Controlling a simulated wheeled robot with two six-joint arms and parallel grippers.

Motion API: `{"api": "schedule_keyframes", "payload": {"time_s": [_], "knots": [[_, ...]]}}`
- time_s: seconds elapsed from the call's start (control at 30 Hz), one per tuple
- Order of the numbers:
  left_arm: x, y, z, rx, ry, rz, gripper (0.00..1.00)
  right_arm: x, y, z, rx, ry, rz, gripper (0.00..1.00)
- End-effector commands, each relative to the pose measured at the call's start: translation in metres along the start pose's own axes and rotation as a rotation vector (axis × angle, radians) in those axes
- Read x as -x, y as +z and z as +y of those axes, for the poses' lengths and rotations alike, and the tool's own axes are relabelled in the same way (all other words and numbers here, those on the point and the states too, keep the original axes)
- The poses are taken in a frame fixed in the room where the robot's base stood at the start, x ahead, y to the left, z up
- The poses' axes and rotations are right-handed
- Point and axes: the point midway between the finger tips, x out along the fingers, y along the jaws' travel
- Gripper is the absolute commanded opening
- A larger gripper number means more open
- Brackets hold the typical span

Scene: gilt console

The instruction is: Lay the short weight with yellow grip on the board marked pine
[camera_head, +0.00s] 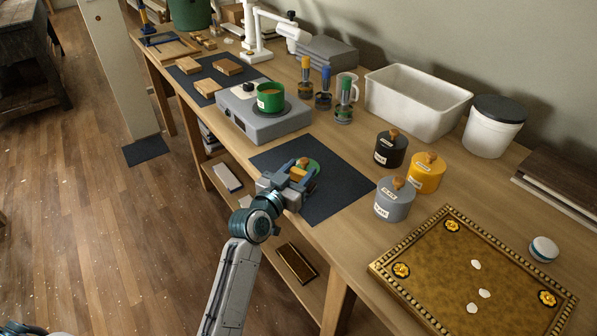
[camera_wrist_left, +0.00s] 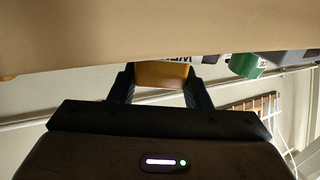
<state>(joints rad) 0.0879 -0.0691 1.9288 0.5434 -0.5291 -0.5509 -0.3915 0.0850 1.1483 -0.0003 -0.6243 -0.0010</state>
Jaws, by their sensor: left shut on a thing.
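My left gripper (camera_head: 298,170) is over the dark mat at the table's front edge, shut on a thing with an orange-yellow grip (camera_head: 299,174). A round green part shows beside and under the jaws. The left wrist view shows the yellow grip (camera_wrist_left: 162,73) between my two fingers (camera_wrist_left: 160,85); the rest is hidden there. I cannot tell whether its base touches the mat. Wooden boards, one at left (camera_head: 188,66), one at right (camera_head: 228,65) and one in front (camera_head: 208,87), lie on another dark mat farther back. Their marks are unreadable. My right gripper is not in view.
A grey hotplate (camera_head: 264,121) with a green cup (camera_head: 270,97) stands between the two mats. Several coloured-handled tools stand behind. Black (camera_head: 390,150), yellow (camera_head: 427,174) and grey (camera_head: 393,201) lidded pots stand right of the near mat (camera_head: 335,190). A gilt tray (camera_head: 405,246) lies at front right.

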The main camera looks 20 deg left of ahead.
Motion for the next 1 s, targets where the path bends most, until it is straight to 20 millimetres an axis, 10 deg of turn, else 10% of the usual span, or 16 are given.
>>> {"api": "schedule_keyframes", "payload": {"time_s": [0.47, 0.5, 0.57, 1.0], "knots": [[0.0, 0.005, 0.0, 0.0, -0.001, 0.003, 0.16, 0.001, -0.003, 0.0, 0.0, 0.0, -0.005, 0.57], [0.0, 0.005, 0.0, 0.001, 0.0, 0.002, 0.51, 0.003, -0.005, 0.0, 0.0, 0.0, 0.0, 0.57], [0.0, 0.005, 0.0, 0.001, 0.0, 0.002, 0.63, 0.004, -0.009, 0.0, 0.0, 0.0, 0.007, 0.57], [0.001, 0.001, 0.0, 0.0, 0.0, 0.002, 0.65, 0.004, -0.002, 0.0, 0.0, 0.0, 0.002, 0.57]]}}
